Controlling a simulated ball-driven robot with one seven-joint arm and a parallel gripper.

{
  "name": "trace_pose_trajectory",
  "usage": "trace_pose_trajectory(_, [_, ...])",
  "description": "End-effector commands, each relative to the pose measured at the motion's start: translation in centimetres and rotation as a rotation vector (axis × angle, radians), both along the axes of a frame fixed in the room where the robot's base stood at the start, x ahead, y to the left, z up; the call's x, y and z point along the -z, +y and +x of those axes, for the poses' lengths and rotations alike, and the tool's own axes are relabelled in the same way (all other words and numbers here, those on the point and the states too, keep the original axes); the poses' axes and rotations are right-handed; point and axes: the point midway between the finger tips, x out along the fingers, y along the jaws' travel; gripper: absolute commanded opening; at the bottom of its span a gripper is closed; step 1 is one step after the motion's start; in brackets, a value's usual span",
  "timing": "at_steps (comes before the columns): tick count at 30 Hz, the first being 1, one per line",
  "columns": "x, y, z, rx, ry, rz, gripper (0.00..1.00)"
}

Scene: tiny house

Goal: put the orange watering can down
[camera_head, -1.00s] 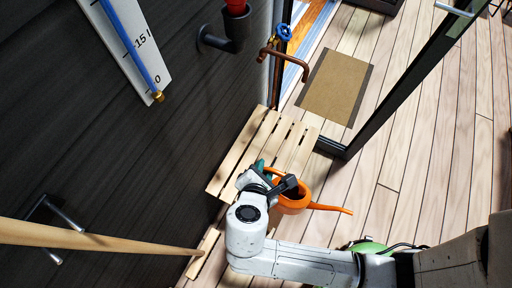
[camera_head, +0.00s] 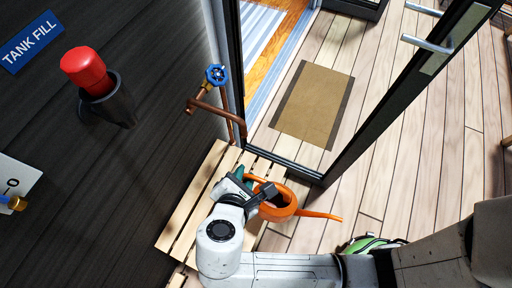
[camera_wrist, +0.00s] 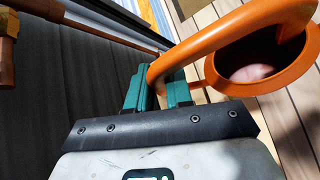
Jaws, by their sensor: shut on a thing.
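The orange watering can (camera_head: 285,203) is held at the end of my arm, over the edge of the slatted wooden pallet (camera_head: 190,212), its spout pointing right. My gripper (camera_head: 246,183) is shut on its handle. In the wrist view the teal fingers of my gripper (camera_wrist: 160,88) close around the orange handle of the watering can (camera_wrist: 232,26), and its open round mouth shows at the right. I cannot tell whether the can's base touches anything; its underside is hidden.
A copper pipe with a blue valve (camera_head: 215,76) stands by the dark wall, above the pallet. A red-topped holder (camera_head: 95,80) sticks out from the wall. A glass door (camera_head: 400,85) stands open by a brown mat (camera_head: 313,105). Plank floor at right is mostly clear.

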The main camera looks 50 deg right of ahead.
Motion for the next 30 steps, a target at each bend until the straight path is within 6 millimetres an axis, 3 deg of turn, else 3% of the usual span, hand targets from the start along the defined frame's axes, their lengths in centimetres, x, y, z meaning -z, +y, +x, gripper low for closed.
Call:
trace_pose_trajectory(5, [0.2, -0.1, 0.5, 0.001, -0.001, 0.0, 0.0])
trace_pose_trajectory(18, [4.4, -2.8, 9.2, 0.003, -0.001, -0.001, 0.0])
trace_pose_trajectory(24, [7.8, -3.5, 11.6, 0.001, 0.0, -0.002, 0.0])
trace_pose_trajectory(30, [9.0, -3.8, 12.7, 0.0, 0.0, 0.0, 0.0])
